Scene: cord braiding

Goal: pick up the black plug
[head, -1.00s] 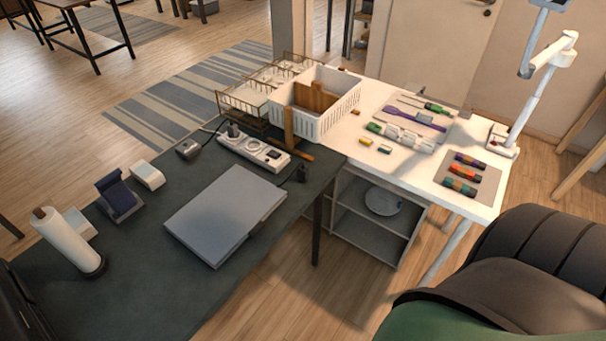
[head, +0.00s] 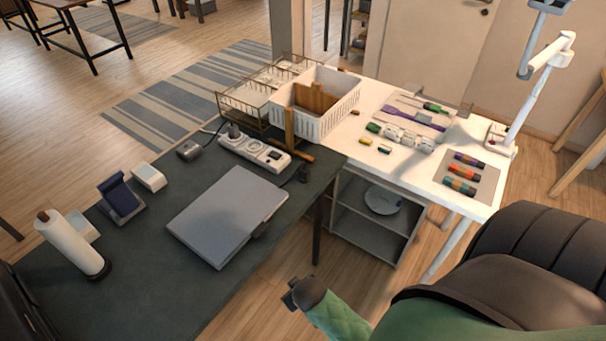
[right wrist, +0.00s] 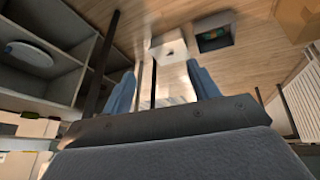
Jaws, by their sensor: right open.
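A small black plug (head: 303,173) appears to be at the right edge of the dark table (head: 130,265), just past the end of the white power strip (head: 255,152). A dark plug-like piece (head: 233,130) stands in the strip's far end. My right gripper (head: 290,296) is low in the head view, over the floor in front of the table and apart from both. In the right wrist view its two blue-grey fingers (right wrist: 163,80) are spread with nothing between them. The plug cannot be made out there. My left gripper is not in view.
A grey closed laptop-like slab (head: 225,215) lies on the dark table. A white basket (head: 318,105) and a wooden stand (head: 290,130) are behind the strip. A white table (head: 405,165) with tools adjoins on the right, with grey shelves (head: 375,215) below.

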